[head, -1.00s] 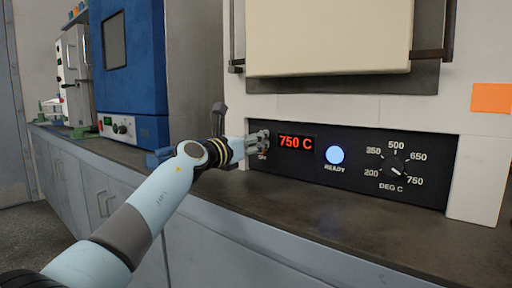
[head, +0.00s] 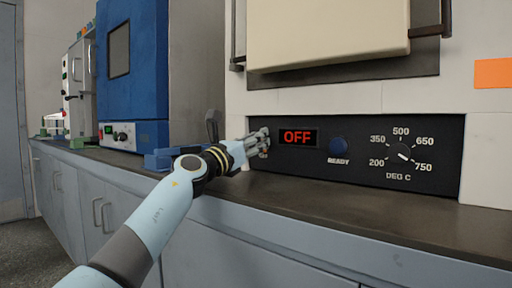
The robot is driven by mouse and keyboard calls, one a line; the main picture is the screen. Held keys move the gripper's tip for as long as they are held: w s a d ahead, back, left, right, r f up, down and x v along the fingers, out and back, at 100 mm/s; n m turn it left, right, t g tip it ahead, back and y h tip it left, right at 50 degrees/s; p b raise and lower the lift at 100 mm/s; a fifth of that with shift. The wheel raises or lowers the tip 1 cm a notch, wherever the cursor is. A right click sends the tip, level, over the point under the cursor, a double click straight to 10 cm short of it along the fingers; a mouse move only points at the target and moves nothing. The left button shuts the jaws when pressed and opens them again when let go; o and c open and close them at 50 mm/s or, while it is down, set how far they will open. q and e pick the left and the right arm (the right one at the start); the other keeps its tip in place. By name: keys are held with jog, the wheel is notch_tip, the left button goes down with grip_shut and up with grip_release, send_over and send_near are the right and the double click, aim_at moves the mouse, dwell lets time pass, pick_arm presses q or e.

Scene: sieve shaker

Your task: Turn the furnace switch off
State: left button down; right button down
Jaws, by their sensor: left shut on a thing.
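The furnace (head: 350,100) stands on the counter with a black control panel (head: 360,180) along its base. The panel's display (head: 298,137) reads OFF in red. The READY lamp (head: 338,146) is dark blue and unlit. The temperature dial (head: 400,152) points near 750. My left gripper (head: 262,142) is at the panel's left end, left of the display, shut on the furnace switch. The gripper's fingers hide the switch. My right gripper is not in view.
A blue oven (head: 133,60) stands on the counter (head: 330,210) to the left. A cream furnace door (head: 328,32) is above the panel. The counter in front of the panel is clear.

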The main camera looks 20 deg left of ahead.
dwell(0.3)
pick_arm(q)
jog(key=c, duration=1.1)
grip_release()
jog(key=shift+s, duration=0.1)
jog(key=shift+s+a+f, duration=0.15)
jog(key=shift+s, duration=0.1)
jog(key=s+a, duration=0.1)
jog(key=s, duration=0.3)
jog(key=s+a, duration=0.2)
jog(key=s, duration=0.2)
jog(key=s+a, duration=0.1)
jog(key=s, duration=0.3)
jog(key=shift+s+a+f, duration=0.3)
jog(key=shift+f, duration=0.05)
jog(key=shift+s, duration=0.4)
jog(key=shift+a, duration=0.1)
